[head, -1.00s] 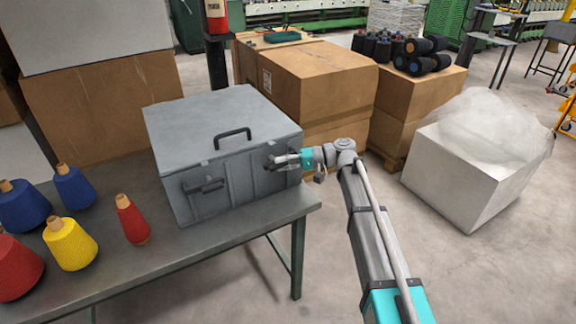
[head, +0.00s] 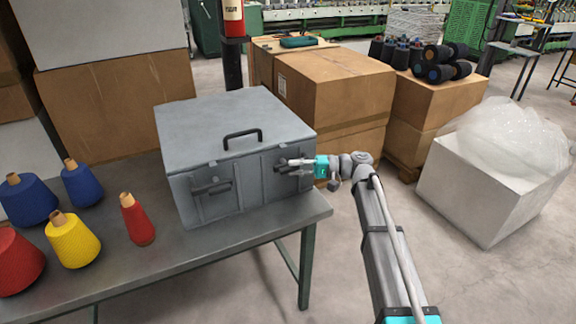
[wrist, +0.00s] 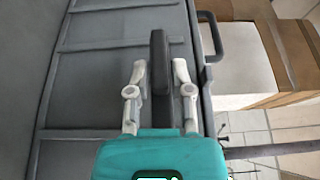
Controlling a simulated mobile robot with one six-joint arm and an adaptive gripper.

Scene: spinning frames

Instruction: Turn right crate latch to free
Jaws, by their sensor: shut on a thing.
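The grey crate (head: 228,120) sits on the table with its lid down and a dark handle (head: 242,134) on top. Its left latch (head: 211,188) lies across the front face. My gripper (head: 291,167) is at the right part of the front face, where it mostly hides the right latch. In the wrist view my gripper (wrist: 159,80) has its two pale fingers on either side of the dark bar of the right latch (wrist: 159,55), shut on it. The lid handle also shows in the wrist view (wrist: 214,38).
The grey table (head: 180,250) also holds several yarn cones, among them a red one (head: 137,219) and a yellow one (head: 72,240). Cardboard boxes (head: 345,90) stand behind the crate. A white box (head: 470,195) with clear plastic stands on the floor at right.

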